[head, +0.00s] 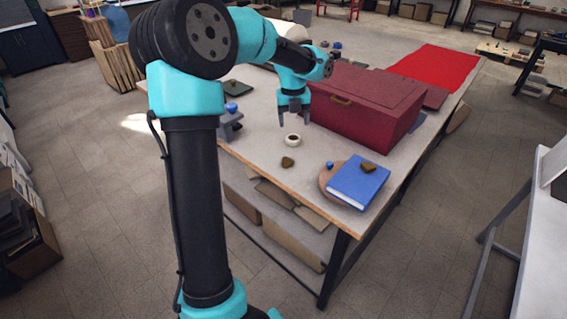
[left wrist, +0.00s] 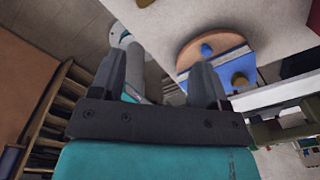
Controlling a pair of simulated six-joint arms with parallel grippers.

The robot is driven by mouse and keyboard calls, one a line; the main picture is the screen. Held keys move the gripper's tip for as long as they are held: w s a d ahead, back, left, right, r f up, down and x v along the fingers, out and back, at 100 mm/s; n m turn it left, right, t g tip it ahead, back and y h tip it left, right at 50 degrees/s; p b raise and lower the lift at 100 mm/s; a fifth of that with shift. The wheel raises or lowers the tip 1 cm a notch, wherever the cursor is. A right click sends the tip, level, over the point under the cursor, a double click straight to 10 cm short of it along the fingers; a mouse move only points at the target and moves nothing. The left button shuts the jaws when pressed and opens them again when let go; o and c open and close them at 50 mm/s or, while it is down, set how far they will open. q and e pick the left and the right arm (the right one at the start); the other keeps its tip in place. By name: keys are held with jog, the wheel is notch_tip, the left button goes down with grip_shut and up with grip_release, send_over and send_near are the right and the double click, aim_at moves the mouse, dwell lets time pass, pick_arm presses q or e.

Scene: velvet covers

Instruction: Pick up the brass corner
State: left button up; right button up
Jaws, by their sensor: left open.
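Two small brass-brown pieces show in the head view, and I cannot tell for sure which is the brass corner. One brass piece (head: 287,161) lies on the bare table near its front edge. The other brass piece (head: 368,167) lies on top of a blue book (head: 358,184); it also shows in the left wrist view (left wrist: 239,80). My left gripper (head: 294,117) is open and empty, pointing down above the table. It is behind the loose piece and to the left of the book. My right gripper is not in view.
A small white ring-like dish (head: 292,139) sits just below my left gripper. A large red box (head: 365,105) stands right of it. A grey stand (head: 229,125) is at left.

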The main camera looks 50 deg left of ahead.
pick_arm(q)
jog(key=shift+s+a+r+m+y, duration=0.15)
jog(key=shift+s+a+m, duration=0.05)
jog(key=shift+a, duration=0.25)
jog(key=shift+s+a+r+m+y, duration=0.15)
jog(key=shift+a+m, duration=0.05)
jog(key=shift+a, duration=0.2)
send_over(288, 160)
notch_tip(288, 160, down, 12)
jog(key=shift+f, duration=0.15)
jog(key=shift+s+f, duration=0.1)
jog(key=shift+f, duration=2.5)
